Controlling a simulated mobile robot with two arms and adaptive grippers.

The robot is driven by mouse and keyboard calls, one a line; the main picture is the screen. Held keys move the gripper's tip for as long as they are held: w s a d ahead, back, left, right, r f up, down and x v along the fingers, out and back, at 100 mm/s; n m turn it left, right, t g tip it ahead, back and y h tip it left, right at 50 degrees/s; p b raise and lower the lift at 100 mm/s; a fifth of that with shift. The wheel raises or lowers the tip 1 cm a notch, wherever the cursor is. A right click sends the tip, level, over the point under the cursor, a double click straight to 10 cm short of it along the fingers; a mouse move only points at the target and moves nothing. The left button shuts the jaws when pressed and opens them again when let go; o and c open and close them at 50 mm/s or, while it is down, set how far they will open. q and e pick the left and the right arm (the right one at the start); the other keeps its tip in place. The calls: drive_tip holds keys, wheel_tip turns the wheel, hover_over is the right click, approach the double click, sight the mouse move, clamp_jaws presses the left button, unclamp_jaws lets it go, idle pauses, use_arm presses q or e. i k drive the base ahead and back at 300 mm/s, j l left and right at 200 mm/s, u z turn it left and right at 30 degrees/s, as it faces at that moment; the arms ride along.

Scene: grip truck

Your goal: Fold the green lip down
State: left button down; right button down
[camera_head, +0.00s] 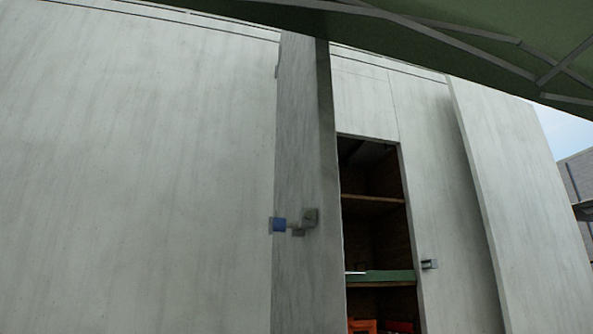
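A green strip (388,276) lies along a shelf edge inside the open compartment, right of centre. A large dark green panel (420,22) with grey ribs hangs over the top right of the view. I cannot tell from this frame which of the two is the green lip. Neither of my grippers shows in the head view.
The compartment has wooden shelves (372,199) and orange items (362,326) at the bottom. A small latch (429,264) sits on the right panel (450,200).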

sight(351, 275)
drive_tip(key=i+l+z, duration=0.65)
drive_tip(key=i, duration=0.15)
drive_tip(key=i+l+z, duration=0.1)
drive_tip(key=i+z, duration=0.2)
drive_tip(key=i, duration=0.15)
drive_tip(key=i+z, duration=0.3)
drive_tip(key=i, duration=0.15)
drive_tip(key=i+l, duration=0.1)
drive_tip(key=i, duration=1)
drive_tip(key=i+u, duration=0.4)
drive_tip(key=i+l+u, duration=0.1)
drive_tip(key=u, duration=0.3)
drive_tip(key=i+l+u, duration=0.25)
drive_tip(key=i+u, duration=0.15)
